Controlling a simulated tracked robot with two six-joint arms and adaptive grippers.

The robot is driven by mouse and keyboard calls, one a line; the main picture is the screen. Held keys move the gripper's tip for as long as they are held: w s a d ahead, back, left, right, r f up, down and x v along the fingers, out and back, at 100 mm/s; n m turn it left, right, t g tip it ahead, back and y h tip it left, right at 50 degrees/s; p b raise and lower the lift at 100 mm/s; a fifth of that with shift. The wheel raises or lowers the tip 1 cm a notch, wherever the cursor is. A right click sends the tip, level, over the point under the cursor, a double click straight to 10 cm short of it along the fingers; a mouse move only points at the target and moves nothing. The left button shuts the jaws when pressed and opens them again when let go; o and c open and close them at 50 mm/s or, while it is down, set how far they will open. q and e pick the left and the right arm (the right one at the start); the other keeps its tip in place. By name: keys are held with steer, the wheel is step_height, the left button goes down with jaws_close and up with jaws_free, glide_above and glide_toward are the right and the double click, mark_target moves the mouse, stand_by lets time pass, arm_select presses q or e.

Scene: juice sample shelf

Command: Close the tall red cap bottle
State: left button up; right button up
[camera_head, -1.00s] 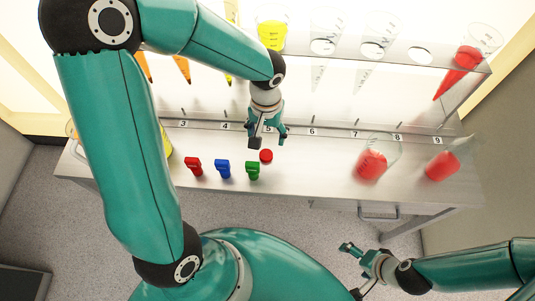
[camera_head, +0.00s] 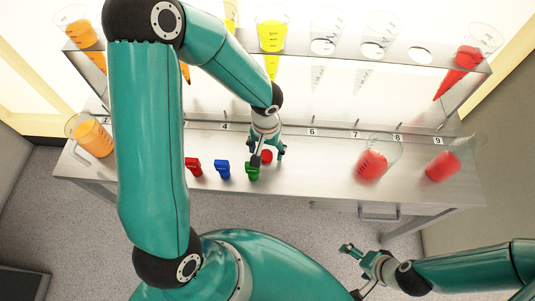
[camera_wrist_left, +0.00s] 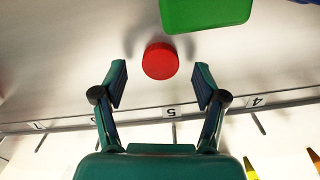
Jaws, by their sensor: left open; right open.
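A small red cap (camera_head: 267,156) lies on the metal table beside a green piece. In the left wrist view the red cap (camera_wrist_left: 160,61) sits just ahead of the gap between my left fingertips, apart from them. My left gripper (camera_head: 268,151) is open and empty, low over the table at the cap. My right gripper (camera_head: 353,270) is open and empty, off the table's front edge. Two clear vessels with red content stand on the right: one (camera_head: 371,165) near mark 7, one (camera_head: 441,167) near mark 9. I cannot tell which is the tall bottle.
Red (camera_head: 193,167), blue (camera_head: 222,169) and green (camera_head: 252,171) pieces stand in a row left of the cap. An orange beaker (camera_head: 91,138) stands far left. A raised rack (camera_head: 398,57) behind holds several tapered vessels. The table between cap and red vessels is clear.

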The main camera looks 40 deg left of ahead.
mark_target(267, 154)
arm_select(q)
steer(key=shift+f, duration=0.65)
steer(key=c, duration=0.8)
steer(key=shift+r, duration=0.2)
steer(key=shift+r, duration=0.6)
step_height(267, 154, up, 19)
steer(key=shift+f+p, duration=0.2)
steer(key=shift+p, duration=0.7)
